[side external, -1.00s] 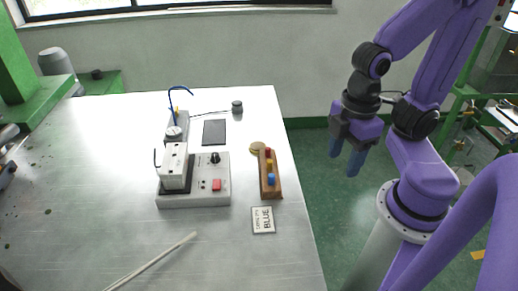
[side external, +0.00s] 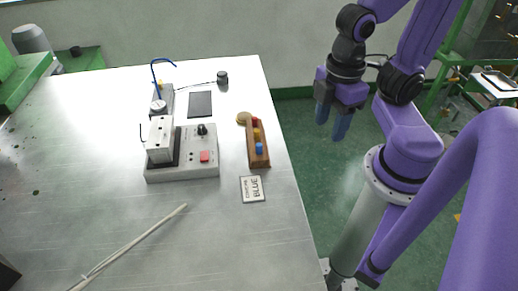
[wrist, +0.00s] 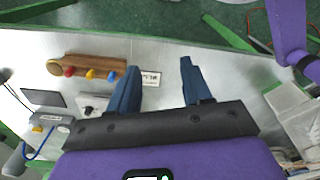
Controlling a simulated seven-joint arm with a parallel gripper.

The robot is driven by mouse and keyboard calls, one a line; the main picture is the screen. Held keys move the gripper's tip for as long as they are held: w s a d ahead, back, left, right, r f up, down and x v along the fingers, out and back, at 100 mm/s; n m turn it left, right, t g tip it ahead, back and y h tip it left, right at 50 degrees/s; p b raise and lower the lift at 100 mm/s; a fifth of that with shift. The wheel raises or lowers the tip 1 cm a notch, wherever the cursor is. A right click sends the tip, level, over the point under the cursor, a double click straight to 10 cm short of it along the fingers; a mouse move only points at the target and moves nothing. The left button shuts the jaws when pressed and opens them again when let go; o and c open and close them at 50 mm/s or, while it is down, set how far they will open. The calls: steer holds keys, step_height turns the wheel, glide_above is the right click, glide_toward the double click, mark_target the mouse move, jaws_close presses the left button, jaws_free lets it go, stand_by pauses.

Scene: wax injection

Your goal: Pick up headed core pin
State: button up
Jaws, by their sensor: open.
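Three headed core pins stand in a wooden rack (side external: 261,160) near the table's right edge: one red (side external: 255,122), one yellow (side external: 256,134) and one blue (side external: 259,148). Only their coloured heads show clearly. A card (side external: 252,189) reading "BLUE" lies in front of the rack. My gripper (side external: 332,119) hangs to the right of the table edge, apart from the rack, open and empty. In the wrist view my open fingers (wrist: 158,78) have the card between them in the picture, and the rack (wrist: 110,63) with the blue pin head (wrist: 90,74) lies to their left.
A grey-white injection unit (side external: 182,170) with a red button and black knob stands left of the rack. A dark plate (side external: 200,104), a small dark cylinder (side external: 222,78) and a brass disc (side external: 243,118) are behind. A pale rod (side external: 135,243) lies in front.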

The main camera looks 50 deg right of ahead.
steer(key=r+n, duration=0.2)
steer(key=n, duration=0.3)
glide_above(259, 145)
step_height(259, 145, down, 18)
steer(key=shift+r, duration=0.25)
stand_by(0.6)
jaws_close()
